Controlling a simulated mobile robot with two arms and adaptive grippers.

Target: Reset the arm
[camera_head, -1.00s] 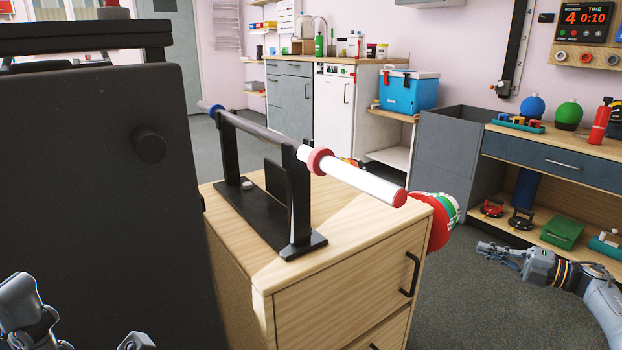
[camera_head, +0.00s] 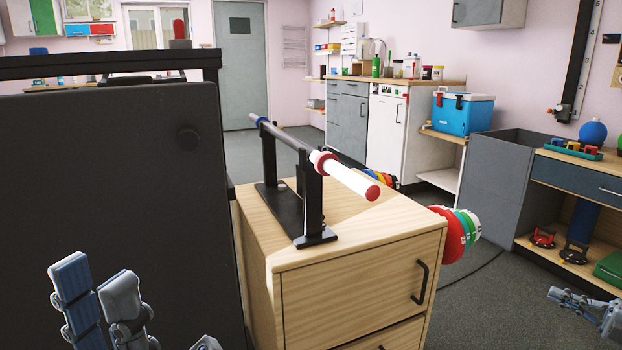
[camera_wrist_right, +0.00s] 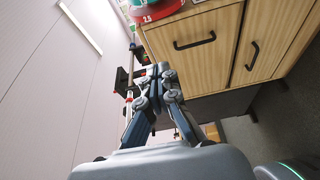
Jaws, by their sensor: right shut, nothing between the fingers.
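My left gripper (camera_head: 97,268) is at the lower left of the head view, in front of a dark panel. Its fingers stand apart with nothing between them, and its lower part is cut off by the frame. My right gripper (camera_head: 556,297) is low at the right edge of the head view, over the grey floor and apart from the furniture. In the right wrist view (camera_wrist_right: 160,72) its fingers come together at the tips, shut and empty. The wooden cabinet front lies beyond them.
A wooden cabinet (camera_head: 355,285) carries a black stand (camera_head: 313,205) with a white-ended bar (camera_head: 345,178). Coloured plates (camera_head: 455,230) hang at its right side. A large dark panel (camera_head: 110,190) fills the left. A workbench (camera_head: 580,180) stands at right. Floor between is clear.

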